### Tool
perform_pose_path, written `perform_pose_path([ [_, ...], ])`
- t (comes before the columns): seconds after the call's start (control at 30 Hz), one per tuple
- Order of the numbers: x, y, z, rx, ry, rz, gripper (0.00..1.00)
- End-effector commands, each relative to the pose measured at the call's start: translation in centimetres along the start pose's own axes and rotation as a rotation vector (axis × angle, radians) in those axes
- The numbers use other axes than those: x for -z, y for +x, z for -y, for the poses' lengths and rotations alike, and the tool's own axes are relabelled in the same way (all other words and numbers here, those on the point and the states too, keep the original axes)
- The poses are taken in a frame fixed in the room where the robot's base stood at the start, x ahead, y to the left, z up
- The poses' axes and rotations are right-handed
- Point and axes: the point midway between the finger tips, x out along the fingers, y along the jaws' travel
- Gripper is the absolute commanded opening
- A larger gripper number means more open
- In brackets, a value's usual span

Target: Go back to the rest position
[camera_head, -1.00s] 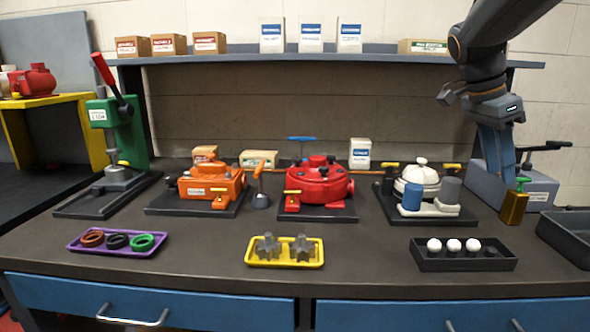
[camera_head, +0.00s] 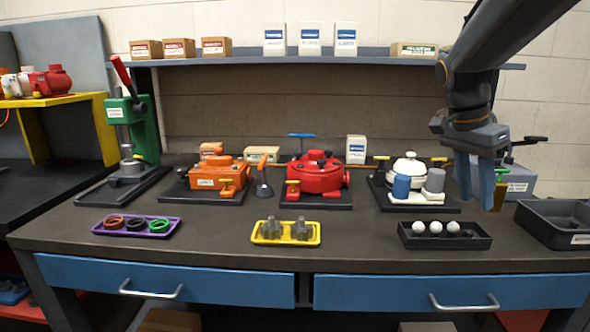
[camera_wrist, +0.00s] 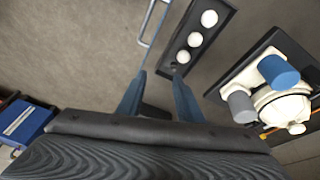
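My gripper (camera_head: 476,203) hangs at the right side of the head view, with its blue fingers pointing down above the right part of the workbench (camera_head: 365,235). In the wrist view my gripper (camera_wrist: 158,82) shows two fingers spread apart, with nothing between them. The gripper is open and empty, and it touches no object that I can see. Its fingers partly cover a brass-coloured block with a green top (camera_head: 500,190) behind them.
A black tray (camera_head: 445,243) with white balls lies left of my gripper. A white pump (camera_head: 409,182) stands behind it, and a dark bin (camera_head: 560,236) is at the far right. A shelf with boxes (camera_head: 309,40) runs along the wall.

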Motion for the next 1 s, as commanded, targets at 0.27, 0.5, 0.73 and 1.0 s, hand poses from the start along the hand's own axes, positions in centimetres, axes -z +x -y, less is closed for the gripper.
perform_pose_path([
  [0.27, -7.9, 3.5, -0.9, 0.053, -0.377, 0.088, 0.33],
  [0.5, -18.5, 7.8, -5.0, 0.161, -0.888, 0.176, 0.33],
  [0.73, -24.7, 10.3, -9.4, 0.248, -1.223, 0.202, 0.33],
  [1.0, -25.8, 10.8, -10.3, 0.266, -1.293, 0.202, 0.33],
])
